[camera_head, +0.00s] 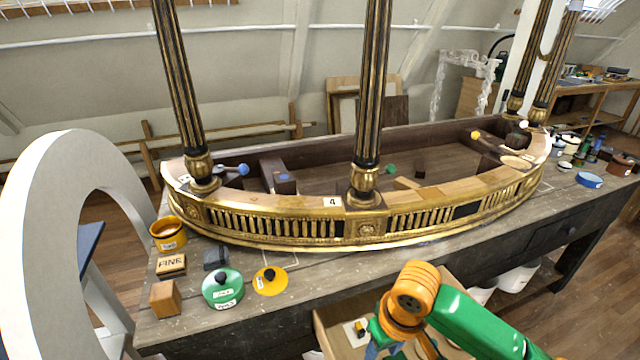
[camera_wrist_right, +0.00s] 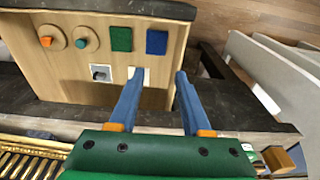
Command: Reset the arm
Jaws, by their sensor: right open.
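My right arm, green and orange, comes in at the bottom right of the head view. Its gripper is mostly cut off at the bottom edge there. In the wrist view my right gripper (camera_wrist_right: 158,76) shows two blue fingers, spread apart with nothing between them. The fingers reach over a pale wooden drawer (camera_wrist_right: 100,112). It holds an orange-knobbed disc (camera_wrist_right: 46,42), a teal-knobbed disc (camera_wrist_right: 83,42), a green square (camera_wrist_right: 121,39) and a blue square (camera_wrist_right: 157,42). The drawer (camera_head: 322,330) also shows in the head view, partly hidden by my arm. My left gripper is not in view.
A gilt curved console (camera_head: 290,232) with dark columns stands on the grey workbench (camera_head: 215,330). Around its left end are a yellow pot (camera_head: 167,234), a block marked FINE (camera_head: 171,265), a wooden cube (camera_head: 165,298), a green tin (camera_head: 222,290) and a yellow disc (camera_head: 271,281).

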